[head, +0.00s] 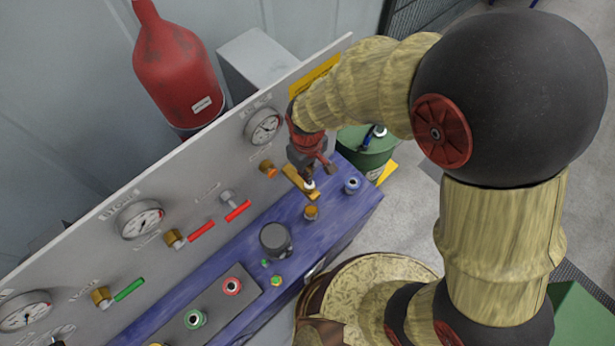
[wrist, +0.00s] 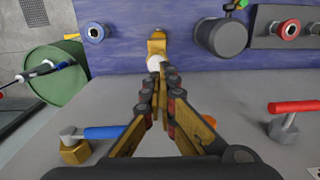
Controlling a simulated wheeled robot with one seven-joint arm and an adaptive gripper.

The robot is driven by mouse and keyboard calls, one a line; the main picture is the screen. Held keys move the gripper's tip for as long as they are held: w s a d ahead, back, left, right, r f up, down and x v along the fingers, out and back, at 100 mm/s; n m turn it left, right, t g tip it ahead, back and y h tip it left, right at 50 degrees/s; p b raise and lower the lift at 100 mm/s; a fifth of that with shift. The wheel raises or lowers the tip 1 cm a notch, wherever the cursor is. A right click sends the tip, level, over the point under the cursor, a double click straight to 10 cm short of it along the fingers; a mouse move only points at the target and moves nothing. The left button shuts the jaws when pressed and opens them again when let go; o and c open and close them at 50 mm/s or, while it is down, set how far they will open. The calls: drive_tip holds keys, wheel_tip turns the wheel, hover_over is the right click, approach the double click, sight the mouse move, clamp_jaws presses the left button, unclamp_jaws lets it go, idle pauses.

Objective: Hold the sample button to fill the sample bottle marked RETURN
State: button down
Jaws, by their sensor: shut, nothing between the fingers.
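My gripper (head: 308,182) is shut and empty, pointing down at the right end of the blue bench (head: 335,215). In the wrist view, the fingertips (wrist: 159,72) meet right by a small white round piece (wrist: 152,65); I cannot tell whether they touch it. An amber fitting (head: 311,213) stands just in front of the fingertips in the head view; it shows beyond the white piece in the wrist view (wrist: 157,46). A blue-ringed round fitting (head: 352,185) is to the right. I cannot read RETURN on any bottle, nor tell which piece is the sample button.
A grey panel (head: 190,262) with gauges and valves with red (head: 201,231) and green (head: 129,290) handles rises behind the bench. A green drum (head: 368,152) stands beyond the bench.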

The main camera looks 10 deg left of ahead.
drive_tip(key=shift+f, duration=1.85)
